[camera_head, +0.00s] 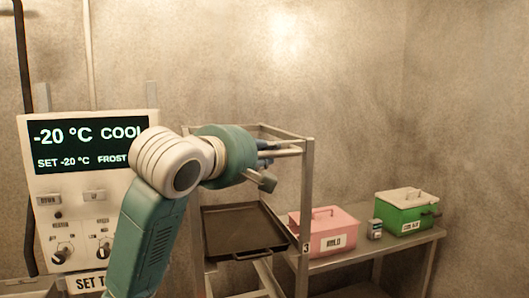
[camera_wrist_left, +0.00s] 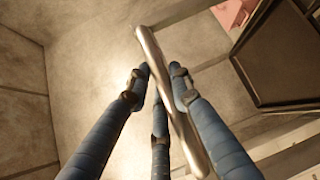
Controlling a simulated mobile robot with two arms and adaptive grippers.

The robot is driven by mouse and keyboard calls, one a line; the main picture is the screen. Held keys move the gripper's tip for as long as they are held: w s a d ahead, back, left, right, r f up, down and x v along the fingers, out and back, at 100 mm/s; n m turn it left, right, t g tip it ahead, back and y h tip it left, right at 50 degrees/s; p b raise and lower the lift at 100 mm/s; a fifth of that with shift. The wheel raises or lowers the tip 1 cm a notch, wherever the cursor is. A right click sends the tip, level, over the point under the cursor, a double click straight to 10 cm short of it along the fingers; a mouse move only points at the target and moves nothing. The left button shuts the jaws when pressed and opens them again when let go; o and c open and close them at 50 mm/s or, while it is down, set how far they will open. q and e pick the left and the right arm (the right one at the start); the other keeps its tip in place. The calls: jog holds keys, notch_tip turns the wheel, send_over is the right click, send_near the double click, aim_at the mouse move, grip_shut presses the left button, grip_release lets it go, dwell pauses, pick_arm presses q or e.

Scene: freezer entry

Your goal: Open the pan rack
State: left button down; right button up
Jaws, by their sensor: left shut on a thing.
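The pan rack (camera_head: 307,215) is a metal frame in the middle of the head view, with a dark pan (camera_head: 238,228) lying in it. My left gripper (camera_head: 266,160) is at the top of the rack, partly hidden behind its own wrist. In the left wrist view, its blue fingers (camera_wrist_left: 158,82) are shut on a round metal bar (camera_wrist_left: 168,82) that runs between them. The bar appears to be the rack's handle; how it joins the rack is hidden. The dark pan also shows at the upper right of the left wrist view (camera_wrist_left: 285,60). My right gripper is not in view.
A shelf (camera_head: 350,257) right of the rack carries a pink box (camera_head: 325,231), a small device (camera_head: 375,229) and a green box with a white lid (camera_head: 405,213). A control panel (camera_head: 90,190) reading -20 °C stands at the left. Bare wall lies behind.

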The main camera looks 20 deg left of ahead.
pick_arm(q)
jog(key=c, duration=1.8)
grip_release()
jog(key=shift+f, duration=0.1)
jog(key=v, duration=1.2)
jog(key=shift+d, duration=0.1)
